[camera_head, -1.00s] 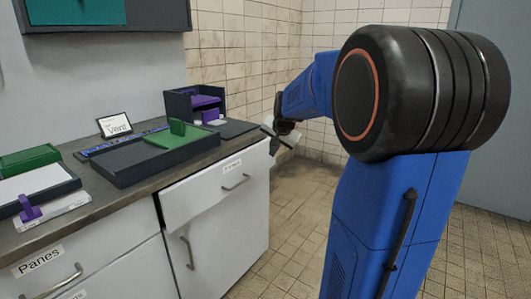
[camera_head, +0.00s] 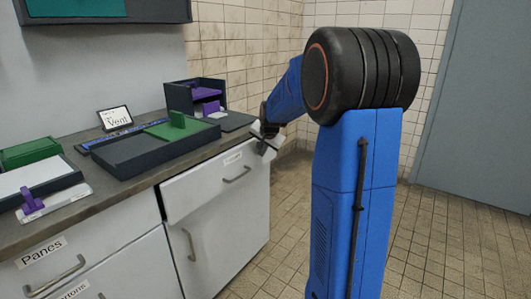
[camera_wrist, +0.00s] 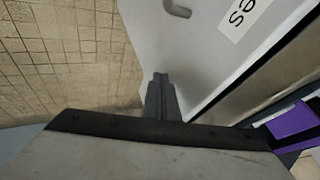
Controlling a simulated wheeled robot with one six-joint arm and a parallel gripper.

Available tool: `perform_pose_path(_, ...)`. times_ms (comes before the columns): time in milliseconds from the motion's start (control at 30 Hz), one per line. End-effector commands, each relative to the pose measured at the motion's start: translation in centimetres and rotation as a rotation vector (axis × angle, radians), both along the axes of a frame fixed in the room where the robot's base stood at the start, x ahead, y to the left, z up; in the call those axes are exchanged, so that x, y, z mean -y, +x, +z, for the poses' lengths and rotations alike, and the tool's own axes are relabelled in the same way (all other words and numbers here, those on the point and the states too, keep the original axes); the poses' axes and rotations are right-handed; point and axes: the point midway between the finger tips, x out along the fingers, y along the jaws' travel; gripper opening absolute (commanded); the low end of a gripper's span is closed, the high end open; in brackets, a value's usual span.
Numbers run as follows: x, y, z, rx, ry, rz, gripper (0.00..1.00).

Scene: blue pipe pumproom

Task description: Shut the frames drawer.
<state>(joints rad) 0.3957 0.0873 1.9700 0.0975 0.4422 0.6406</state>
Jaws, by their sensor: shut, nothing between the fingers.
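The frames drawer (camera_head: 212,186) is a white front under the right part of the counter, with a grey bar handle (camera_head: 237,175) and a label, too small to read fully. It seems to stand slightly proud of the cabinet, with a dark gap at its left edge. My gripper (camera_head: 266,144) is at the drawer front's upper right corner. In the wrist view my gripper's shut fingers (camera_wrist: 160,92) are empty and lie over the edge of the white drawer front (camera_wrist: 185,60); I cannot tell whether they touch it. The handle and label end show there too.
The counter holds a dark tray (camera_head: 150,155) with a green piece, a dark box organizer (camera_head: 190,97) with purple parts, and a Vent sign (camera_head: 115,118). A Panes drawer (camera_head: 75,265) is at the left. Tiled floor to the right is clear.

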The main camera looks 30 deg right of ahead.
Motion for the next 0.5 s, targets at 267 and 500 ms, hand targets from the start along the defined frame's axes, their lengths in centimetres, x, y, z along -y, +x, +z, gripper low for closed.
perform_pose_path(267, 0.0, 0.1, 0.0, 0.0, 0.0, 0.0, 0.0)
perform_pose_path(500, -1.1, 3.1, 0.0, -0.001, 0.001, 0.003, 0.0)
